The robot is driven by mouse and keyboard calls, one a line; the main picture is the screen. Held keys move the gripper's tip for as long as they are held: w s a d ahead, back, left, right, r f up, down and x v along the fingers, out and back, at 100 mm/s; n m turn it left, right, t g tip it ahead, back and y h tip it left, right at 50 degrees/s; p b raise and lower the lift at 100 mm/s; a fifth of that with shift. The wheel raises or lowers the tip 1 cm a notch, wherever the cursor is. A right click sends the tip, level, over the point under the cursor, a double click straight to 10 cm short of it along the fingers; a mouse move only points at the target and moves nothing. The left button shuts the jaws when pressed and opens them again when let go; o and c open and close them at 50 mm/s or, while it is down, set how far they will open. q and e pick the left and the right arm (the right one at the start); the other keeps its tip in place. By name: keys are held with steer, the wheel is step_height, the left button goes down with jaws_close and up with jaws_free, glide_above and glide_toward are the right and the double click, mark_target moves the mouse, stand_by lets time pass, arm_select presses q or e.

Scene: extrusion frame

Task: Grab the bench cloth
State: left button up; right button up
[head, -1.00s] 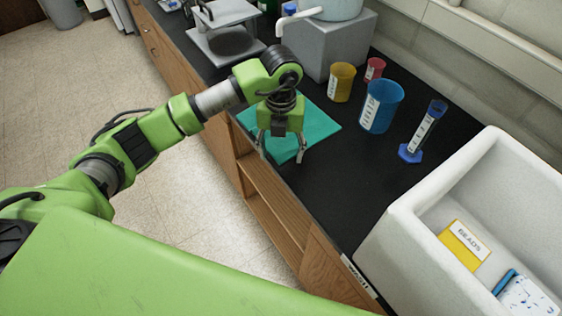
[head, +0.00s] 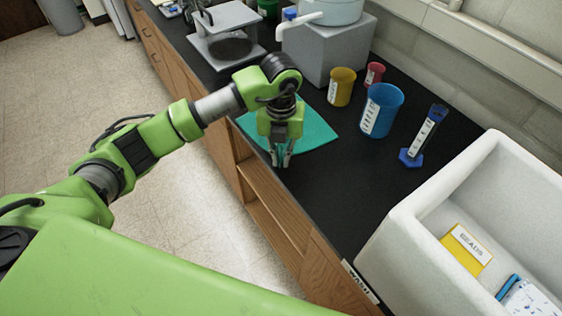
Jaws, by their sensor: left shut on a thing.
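The bench cloth (head: 316,132) is a flat teal-green sheet on the black bench top, near its front edge, in the middle of the head view. My left gripper (head: 280,162) points down over the front part of the cloth. Its fingers are close together and shut on the cloth. The gripper body and wrist hide the middle of the cloth. My right gripper is not in view.
A blue beaker (head: 382,110), yellow beaker (head: 341,87), red beaker (head: 374,74) and blue-based cylinder (head: 424,138) stand right of the cloth. A white sink (head: 400,232) is at the right. A grey block (head: 327,50) and balance (head: 226,34) stand behind.

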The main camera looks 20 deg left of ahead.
arm_select(q)
steer(key=shift+f, duration=0.1)
jaws_close()
steer(key=shift+r, duration=0.3)
step_height(320, 180, up, 12)
steer(key=p, duration=0.6)
steer(key=shift+f+p, duration=0.25)
steer(key=shift+p, duration=0.15)
step_height(320, 180, up, 18)
steer(key=p, duration=0.3)
steer(key=shift+p, duration=0.3)
